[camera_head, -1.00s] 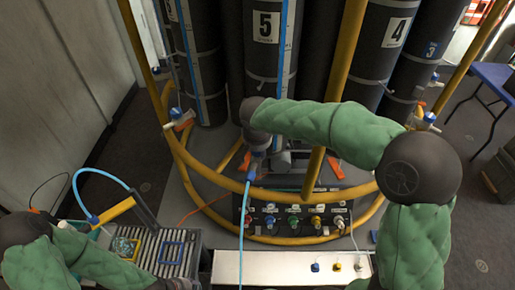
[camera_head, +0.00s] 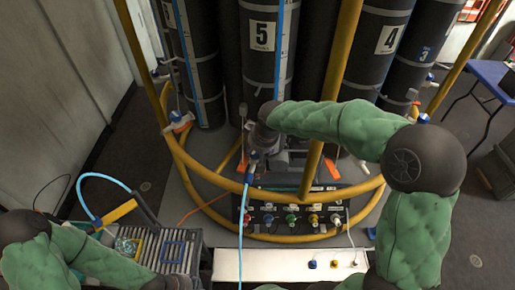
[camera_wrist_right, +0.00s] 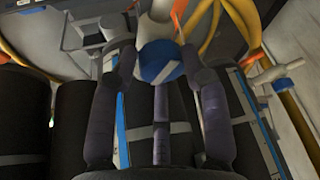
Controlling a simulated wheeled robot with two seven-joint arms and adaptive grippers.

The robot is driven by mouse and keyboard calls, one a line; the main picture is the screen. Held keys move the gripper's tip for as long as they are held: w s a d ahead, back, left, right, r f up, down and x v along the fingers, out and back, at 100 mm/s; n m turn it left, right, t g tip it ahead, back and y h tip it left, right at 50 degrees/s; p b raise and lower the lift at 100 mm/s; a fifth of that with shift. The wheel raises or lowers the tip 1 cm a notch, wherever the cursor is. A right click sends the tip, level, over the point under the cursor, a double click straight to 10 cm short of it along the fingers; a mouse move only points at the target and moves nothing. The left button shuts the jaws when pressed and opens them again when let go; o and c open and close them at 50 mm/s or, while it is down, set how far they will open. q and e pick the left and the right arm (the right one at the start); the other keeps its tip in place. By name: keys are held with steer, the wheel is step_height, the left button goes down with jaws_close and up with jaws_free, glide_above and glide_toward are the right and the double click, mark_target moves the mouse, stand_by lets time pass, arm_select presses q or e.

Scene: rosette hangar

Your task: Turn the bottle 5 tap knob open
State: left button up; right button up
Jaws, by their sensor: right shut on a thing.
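Bottle 5 (camera_head: 262,65) is a tall black cylinder with a white number label at the back centre. In the right wrist view, its blue tap knob (camera_wrist_right: 158,62) sits between the fingers of my right gripper (camera_wrist_right: 160,72), which is shut on it. In the head view, my right gripper (camera_head: 259,141) is low in front of bottle 5 and hides the knob. A blue hose (camera_head: 241,215) hangs down from beside it. My left arm lies at the lower left; its gripper (camera_head: 172,284) is cut off by the bottom edge and its fingers cannot be made out.
A yellow rail (camera_head: 230,184) rings the bottles, with a yellow post (camera_head: 338,90) close by my right forearm. A panel with coloured connectors (camera_head: 290,212) and a white ledge (camera_head: 270,264) stand in front. Bottle 4 (camera_head: 387,45) is to the right.

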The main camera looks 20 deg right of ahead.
steer(key=shift+w+r, duration=0.35)
steer(key=shift+r, duration=0.05)
steer(key=o, duration=1)
steer(key=shift+o, duration=0.4)
steer(key=shift+a+f, duration=0.15)
steer(key=shift+f, duration=0.05)
steer(key=shift+s+r, duration=0.1)
steer(key=v, duration=1.1)
steer(key=shift+r, duration=0.35)
steer(key=shift+s, duration=0.15)
